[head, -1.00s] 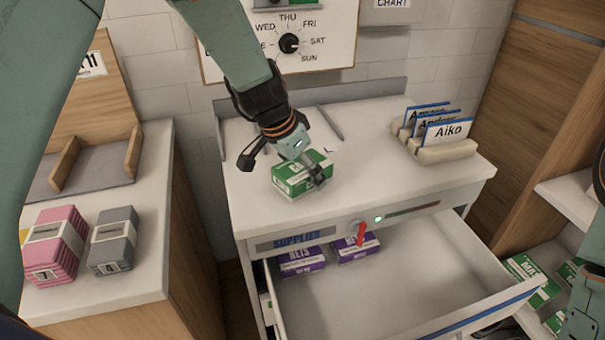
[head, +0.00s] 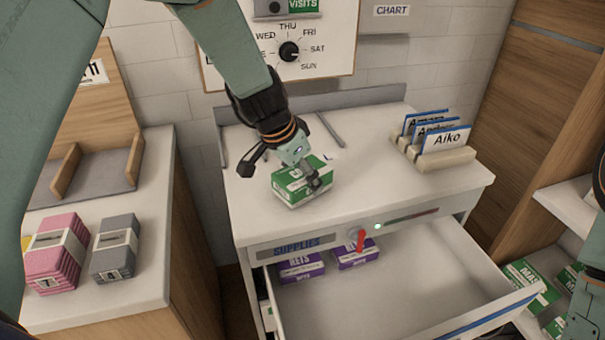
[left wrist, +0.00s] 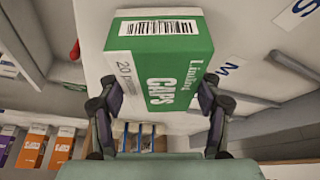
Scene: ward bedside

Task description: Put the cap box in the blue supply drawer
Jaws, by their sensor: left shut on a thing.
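The cap box (head: 301,184) is green and white and sits on the white top of the supply cabinet. The left wrist view shows its CAPS label and barcode on the cap box (left wrist: 165,65). My left gripper (head: 312,180) is shut on it, with one finger at each side in the left wrist view (left wrist: 158,100). The supply drawer (head: 400,290) stands open below, with a SUPPLIES label and a blue strip on its front edge. Two purple boxes (head: 300,266) lie at its back left; the rest of its floor is bare.
A card holder (head: 445,159) with name cards stands on the cabinet top at right. A red lever (head: 361,240) sticks out above the drawer. Pink (head: 55,260) and grey (head: 115,252) packs stand on the left counter. Green boxes (head: 530,283) lie on a low shelf at right.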

